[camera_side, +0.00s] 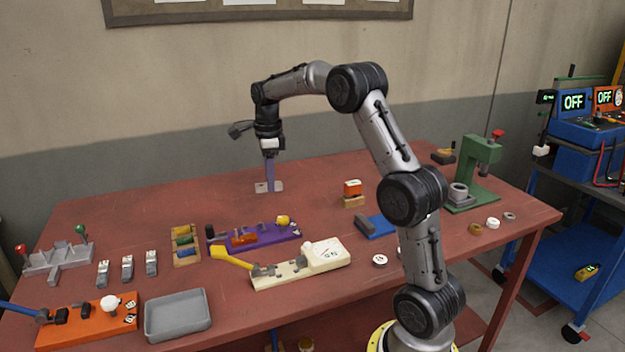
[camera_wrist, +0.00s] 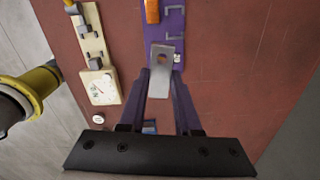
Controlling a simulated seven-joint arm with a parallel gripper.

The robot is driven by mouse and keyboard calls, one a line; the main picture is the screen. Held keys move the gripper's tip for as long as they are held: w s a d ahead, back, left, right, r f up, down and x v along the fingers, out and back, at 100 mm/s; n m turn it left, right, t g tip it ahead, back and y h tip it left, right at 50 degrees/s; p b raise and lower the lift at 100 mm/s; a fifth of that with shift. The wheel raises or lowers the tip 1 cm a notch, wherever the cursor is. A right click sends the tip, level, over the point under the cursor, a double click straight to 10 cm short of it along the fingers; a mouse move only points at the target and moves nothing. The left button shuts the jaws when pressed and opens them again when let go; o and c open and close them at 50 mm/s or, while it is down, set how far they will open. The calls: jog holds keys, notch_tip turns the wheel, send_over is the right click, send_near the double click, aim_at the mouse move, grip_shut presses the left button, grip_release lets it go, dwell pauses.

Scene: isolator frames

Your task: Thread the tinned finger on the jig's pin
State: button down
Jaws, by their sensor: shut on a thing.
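My gripper (camera_side: 269,180) points straight down over the back middle of the table. Its purple fingers are shut on a flat silver tinned finger (camera_side: 262,187), held crosswise low near the table top; I cannot tell whether it touches. In the wrist view the tinned finger (camera_wrist: 161,80) sticks out beyond the fingertips (camera_wrist: 160,90), with a round hole near its far end.
A purple frame (camera_side: 262,241), a cream frame (camera_side: 293,272) with a dial, and an orange frame (camera_side: 88,318) lie towards the front. A grey tray (camera_side: 178,316), several small metal parts (camera_side: 127,267) and a green press (camera_side: 476,172) also stand here. The back left of the table is clear.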

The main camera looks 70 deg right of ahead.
jog(key=n, duration=0.2)
send_over(245, 237)
notch_tip(245, 237, down, 2)
jog(key=shift+d+f, duration=0.1)
jog(key=shift+f, duration=0.05)
jog(key=shift+f, duration=0.1)
jog(key=shift+f, duration=2.8)
jog(key=shift+f, duration=2.15)
jog(key=c, duration=0.5)
grip_release()
